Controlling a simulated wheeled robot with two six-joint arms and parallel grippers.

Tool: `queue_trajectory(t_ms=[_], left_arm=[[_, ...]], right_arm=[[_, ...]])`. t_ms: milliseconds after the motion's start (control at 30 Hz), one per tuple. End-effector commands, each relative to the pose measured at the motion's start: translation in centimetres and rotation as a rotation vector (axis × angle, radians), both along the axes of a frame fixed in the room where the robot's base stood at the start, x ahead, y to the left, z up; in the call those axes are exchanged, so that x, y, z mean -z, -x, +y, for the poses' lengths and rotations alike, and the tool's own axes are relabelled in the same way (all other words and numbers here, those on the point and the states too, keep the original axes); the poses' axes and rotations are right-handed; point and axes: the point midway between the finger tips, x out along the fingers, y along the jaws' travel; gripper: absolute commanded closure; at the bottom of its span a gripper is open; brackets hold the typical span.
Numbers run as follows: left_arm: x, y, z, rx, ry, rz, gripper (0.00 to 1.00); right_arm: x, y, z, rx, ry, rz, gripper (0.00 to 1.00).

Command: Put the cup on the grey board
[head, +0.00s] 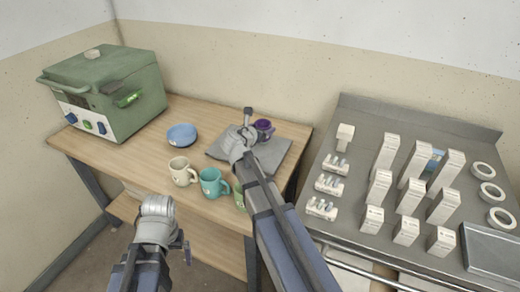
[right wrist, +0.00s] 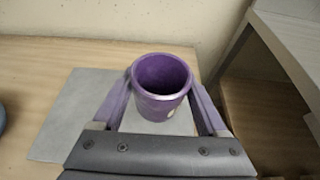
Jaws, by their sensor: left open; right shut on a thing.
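The purple cup (head: 264,127) is upright at the back of the grey board (head: 273,152) in the head view. In the right wrist view the cup (right wrist: 160,80) stands between two fingers, with the board (right wrist: 65,125) beneath and around it. My right gripper (head: 257,124) is shut on the cup, a finger on each side. I cannot tell whether the cup's base touches the board. My right arm hides part of the board. My left gripper (head: 182,246) is open and empty, in front of the wooden table.
A cream mug (head: 182,172), a teal mug (head: 211,184) and a partly hidden green mug (head: 239,198) stand near the table's (head: 150,160) front edge. A blue bowl (head: 182,135) and a green kiln-like box (head: 108,88) are left. A metal bench (head: 340,240) with white boxes stands right.

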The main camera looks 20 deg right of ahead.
Motion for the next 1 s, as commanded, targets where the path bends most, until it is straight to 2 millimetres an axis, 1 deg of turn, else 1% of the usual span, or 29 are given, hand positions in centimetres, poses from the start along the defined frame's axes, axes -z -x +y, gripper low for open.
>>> queue_trajectory(t_ms=[33, 100, 200, 400, 467, 567, 700, 800, 1000], left_arm=[[1.7, 0.0, 0.0, 0.000, 0.000, 0.000, 0.00], [2.8, 0.0, 0.0, 0.000, 0.000, 0.000, 0.00], [3.8, 0.0, 0.0, 0.000, 0.000, 0.000, 0.00], [3.7, 0.0, 0.0, 0.000, 0.000, 0.000, 0.00], [4.0, 0.0, 0.0, 0.000, 0.000, 0.000, 0.00], [5.0, 0.0, 0.0, 0.000, 0.000, 0.000, 0.00], [6.8, 0.0, 0.0, 0.000, 0.000, 0.000, 0.00], [7.6, 0.0, 0.0, 0.000, 0.000, 0.000, 0.00], [7.4, 0.0, 0.0, 0.000, 0.000, 0.000, 0.00]], right_arm=[[1.7, 0.0, 0.0, 0.000, 0.000, 0.000, 0.91], [2.8, 0.0, 0.0, 0.000, 0.000, 0.000, 0.91], [3.8, 0.0, 0.0, 0.000, 0.000, 0.000, 0.91], [3.7, 0.0, 0.0, 0.001, 0.000, 0.000, 0.91], [4.0, 0.0, 0.0, 0.001, 0.000, 0.000, 0.91], [5.0, 0.0, 0.0, 0.001, 0.000, 0.000, 0.91], [6.8, 0.0, 0.0, 0.001, 0.000, 0.000, 0.91], [7.6, 0.0, 0.0, 0.001, 0.000, 0.000, 0.91], [7.4, 0.0, 0.0, 0.001, 0.000, 0.000, 0.91]])
